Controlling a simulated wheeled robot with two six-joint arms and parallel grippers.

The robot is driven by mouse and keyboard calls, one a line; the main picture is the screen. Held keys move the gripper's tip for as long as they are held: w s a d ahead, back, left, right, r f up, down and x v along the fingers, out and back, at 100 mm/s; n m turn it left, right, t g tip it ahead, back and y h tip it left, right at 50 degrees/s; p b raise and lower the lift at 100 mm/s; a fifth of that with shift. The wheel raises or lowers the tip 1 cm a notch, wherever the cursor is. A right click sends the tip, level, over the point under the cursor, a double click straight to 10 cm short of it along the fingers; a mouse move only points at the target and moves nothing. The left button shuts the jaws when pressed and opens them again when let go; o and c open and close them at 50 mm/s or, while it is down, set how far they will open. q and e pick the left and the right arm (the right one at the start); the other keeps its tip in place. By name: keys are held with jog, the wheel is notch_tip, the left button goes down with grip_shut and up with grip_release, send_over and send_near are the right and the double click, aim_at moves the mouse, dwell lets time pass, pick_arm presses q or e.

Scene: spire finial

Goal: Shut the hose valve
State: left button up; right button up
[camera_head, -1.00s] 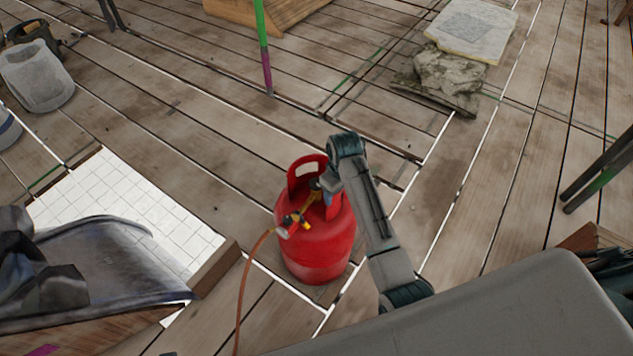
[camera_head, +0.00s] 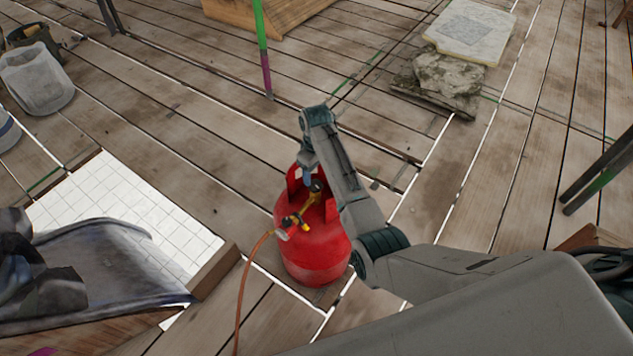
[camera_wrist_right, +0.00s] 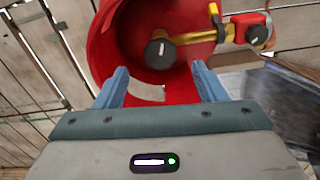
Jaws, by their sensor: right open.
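A red gas cylinder (camera_head: 315,255) stands upright on the plank floor. A dark round knob (camera_wrist_right: 158,53) sits at its top, with a yellow-brass fitting (camera_wrist_right: 192,38) running sideways from it. At the end of the fitting is a small red hose valve (camera_wrist_right: 250,27) with a yellow lever; in the head view the valve area (camera_head: 294,222) is small. An orange hose (camera_head: 246,285) leads down from it. My right gripper (camera_head: 307,182) is above the cylinder top; in the wrist view its blue fingers (camera_wrist_right: 160,85) are apart and empty, with the knob beyond them. My left gripper is out of view.
A grey tray (camera_head: 120,262) with dark lumps and a white tiled panel (camera_head: 130,195) lie to the left. Stone slabs (camera_head: 440,80) are stacked at the back right. A green and purple pole (camera_head: 263,45) stands behind. Floor behind the cylinder is clear.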

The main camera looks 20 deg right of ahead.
aim_at(315, 185)
notch_tip(315, 185, down, 4)
jog(key=shift+f, duration=0.9)
jog(key=c, duration=1)
jog(key=m+p, duration=0.3)
jog(key=m, duration=0.1)
jog(key=shift+a+r+p, duration=0.1)
jog(key=shift+r+p, duration=0.2)
jog(key=shift+p, duration=0.1)
jog(key=m+p, duration=0.3)
jog(key=m, duration=0.3)
jog(key=shift+a+f, duration=0.1)
jog(key=shift+f, duration=0.05)
jog(key=m+p, duration=0.1)
jog(key=m, duration=0.2)
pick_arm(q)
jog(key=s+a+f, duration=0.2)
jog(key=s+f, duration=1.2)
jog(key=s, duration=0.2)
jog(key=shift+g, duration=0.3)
pick_arm(e)
jog(key=shift+a+m, duration=0.1)
jog(key=shift+m, duration=0.3)
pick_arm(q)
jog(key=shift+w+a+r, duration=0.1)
pick_arm(e)
jog(key=shift+w, duration=0.1)
